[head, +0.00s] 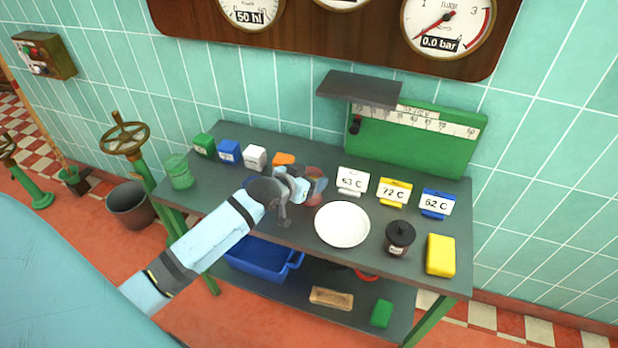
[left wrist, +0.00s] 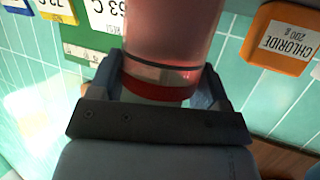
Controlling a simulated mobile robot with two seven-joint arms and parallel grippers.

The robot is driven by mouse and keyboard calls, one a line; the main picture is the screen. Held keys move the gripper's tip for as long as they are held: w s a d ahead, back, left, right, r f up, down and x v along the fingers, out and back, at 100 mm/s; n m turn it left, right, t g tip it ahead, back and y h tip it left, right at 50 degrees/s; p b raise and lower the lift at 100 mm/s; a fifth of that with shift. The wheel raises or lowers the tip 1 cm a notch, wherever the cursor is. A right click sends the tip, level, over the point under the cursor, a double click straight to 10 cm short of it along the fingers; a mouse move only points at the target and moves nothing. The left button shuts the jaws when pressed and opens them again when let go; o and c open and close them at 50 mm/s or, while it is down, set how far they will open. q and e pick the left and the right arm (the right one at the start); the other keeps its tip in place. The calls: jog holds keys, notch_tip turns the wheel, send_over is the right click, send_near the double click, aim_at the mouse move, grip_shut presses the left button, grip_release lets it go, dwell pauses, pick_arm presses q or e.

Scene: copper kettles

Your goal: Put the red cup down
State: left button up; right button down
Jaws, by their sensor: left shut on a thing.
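The red cup (head: 319,183) is see-through, with a solid red band at one end. My left gripper (head: 303,184) is shut on it over the back middle of the table (head: 290,231). In the left wrist view the cup (left wrist: 170,38) sits between the two fingers of the left gripper (left wrist: 160,84), its red band close to the palm. I cannot tell whether the cup touches the table; the gripper hides part of it in the head view. My right gripper is not in view.
A white plate (head: 342,225) lies just right of the gripper. An orange chloride box (head: 284,159) is close behind it. Temperature signs, one white (head: 352,181), stand to the right. A dark jar (head: 399,238) and yellow block (head: 441,255) stand front right.

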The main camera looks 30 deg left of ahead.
pick_arm(q)
jog(key=o, duration=0.9)
jog(key=shift+f, duration=0.1)
jog(key=shift+r, duration=0.2)
jog(key=p+v, duration=0.2)
jog(key=v, duration=0.9)
jog(key=s+d+f+g, duration=0.1)
jog(key=s+d+f, duration=0.3)
jog(key=s+d, duration=0.1)
jog(key=s+d+f+h, duration=0.1)
jog(key=s+d+f, duration=0.3)
jog(key=s+d, duration=0.1)
jog(key=s+d+f+m+g, duration=0.1)
jog(key=s+d+f, duration=0.3)
jog(key=d, duration=0.3)
jog(key=shift+s+d+g+h, duration=0.3)
jog(key=shift+s+h, duration=0.1)
jog(key=shift+s, duration=0.1)
